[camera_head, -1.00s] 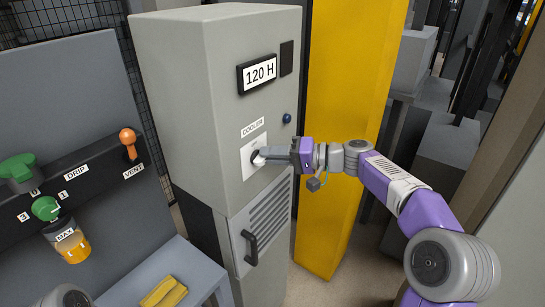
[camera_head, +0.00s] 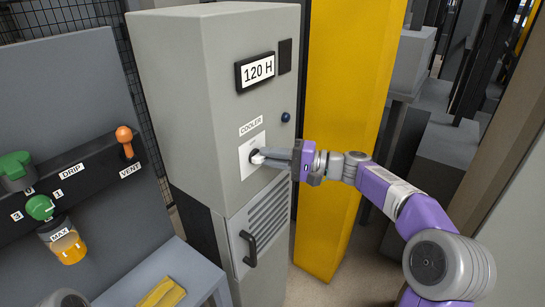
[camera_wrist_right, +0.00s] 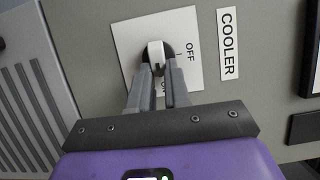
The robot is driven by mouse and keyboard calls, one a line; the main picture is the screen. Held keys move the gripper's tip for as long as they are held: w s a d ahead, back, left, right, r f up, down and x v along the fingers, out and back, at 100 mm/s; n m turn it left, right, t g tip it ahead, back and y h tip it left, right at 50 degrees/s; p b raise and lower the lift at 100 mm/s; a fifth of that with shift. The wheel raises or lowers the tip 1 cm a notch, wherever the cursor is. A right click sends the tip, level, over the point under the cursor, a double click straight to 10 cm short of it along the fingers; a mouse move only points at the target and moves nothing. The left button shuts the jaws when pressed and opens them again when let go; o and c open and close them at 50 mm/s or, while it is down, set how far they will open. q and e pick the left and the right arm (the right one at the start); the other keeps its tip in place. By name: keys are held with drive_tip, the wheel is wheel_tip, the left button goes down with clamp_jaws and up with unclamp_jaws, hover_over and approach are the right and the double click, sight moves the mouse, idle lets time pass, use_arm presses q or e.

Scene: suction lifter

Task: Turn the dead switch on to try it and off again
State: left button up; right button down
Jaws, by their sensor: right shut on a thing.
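The COOLER switch is on the grey cabinet's front, a black round base with a white handle (camera_wrist_right: 156,54) on a white plate (camera_head: 246,168). In the right wrist view the plate reads OFF beside the base, and a second label is mostly hidden behind my fingers. My right gripper (camera_head: 268,156) is shut on the switch handle; its fingers also show in the right wrist view (camera_wrist_right: 158,76). They cover part of the handle, so I cannot tell exactly which mark it points to. My left gripper is not in view.
A yellow post (camera_head: 345,90) stands right behind my right forearm. A panel with DRIP and VENT controls (camera_head: 85,170) is at the left.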

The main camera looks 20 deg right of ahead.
drive_tip(key=shift+a+f, duration=0.1)
drive_tip(key=shift+a, duration=0.2)
drive_tip(key=c, duration=1.2)
unclamp_jaws()
drive_tip(key=shift+o, duration=0.6)
drive_tip(key=shift+a, duration=0.15)
drive_tip(key=v, duration=0.7)
drive_tip(key=shift+d+p, duration=0.3)
drive_tip(key=shift+p, duration=0.05)
